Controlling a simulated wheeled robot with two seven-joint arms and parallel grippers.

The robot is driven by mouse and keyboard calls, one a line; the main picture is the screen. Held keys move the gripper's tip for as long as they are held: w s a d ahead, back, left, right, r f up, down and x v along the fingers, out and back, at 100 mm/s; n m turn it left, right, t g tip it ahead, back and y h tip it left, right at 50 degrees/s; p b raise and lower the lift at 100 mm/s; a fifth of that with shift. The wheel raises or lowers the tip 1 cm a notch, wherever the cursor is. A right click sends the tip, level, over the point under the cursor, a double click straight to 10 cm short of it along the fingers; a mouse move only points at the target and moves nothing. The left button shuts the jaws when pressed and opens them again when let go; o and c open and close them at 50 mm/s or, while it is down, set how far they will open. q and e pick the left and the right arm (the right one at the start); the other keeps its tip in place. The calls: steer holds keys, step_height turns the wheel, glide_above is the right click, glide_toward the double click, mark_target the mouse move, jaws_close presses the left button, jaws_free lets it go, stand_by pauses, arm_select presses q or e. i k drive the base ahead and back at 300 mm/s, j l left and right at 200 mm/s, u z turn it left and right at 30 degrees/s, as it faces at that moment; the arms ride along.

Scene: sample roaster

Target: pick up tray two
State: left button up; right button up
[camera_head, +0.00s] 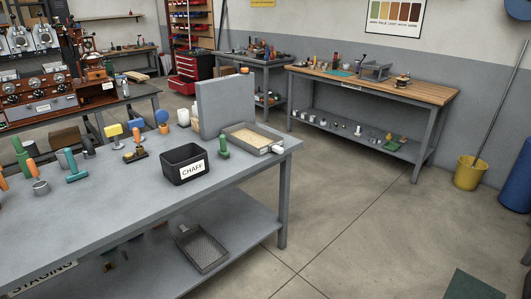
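A shallow rectangular tray (230,131) with a tan inside lies at the far right corner of the grey table (120,195). A small white piece (278,149) shows at its right end; no number can be read. A second tray-like container (203,247), dark grey with a mesh-like floor, lies on the table's lower shelf (250,228). I cannot tell which of them is tray two. Neither of my grippers is in view.
A black bin (184,167) labelled CHAFF and a green object (223,148) stand left of the tan tray. A grey upright panel (226,104) stands behind it. Several small tools crowd the table's left. Open floor (350,215) lies right of the table.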

mark_target(258, 141)
steer(key=i+l+z, duration=0.15)
steer(key=i+z, duration=0.25)
steer(key=i, duration=0.55)
steer(key=i+j+z, duration=0.1)
steer(key=i+z, duration=0.25)
steer(key=i, duration=0.55)
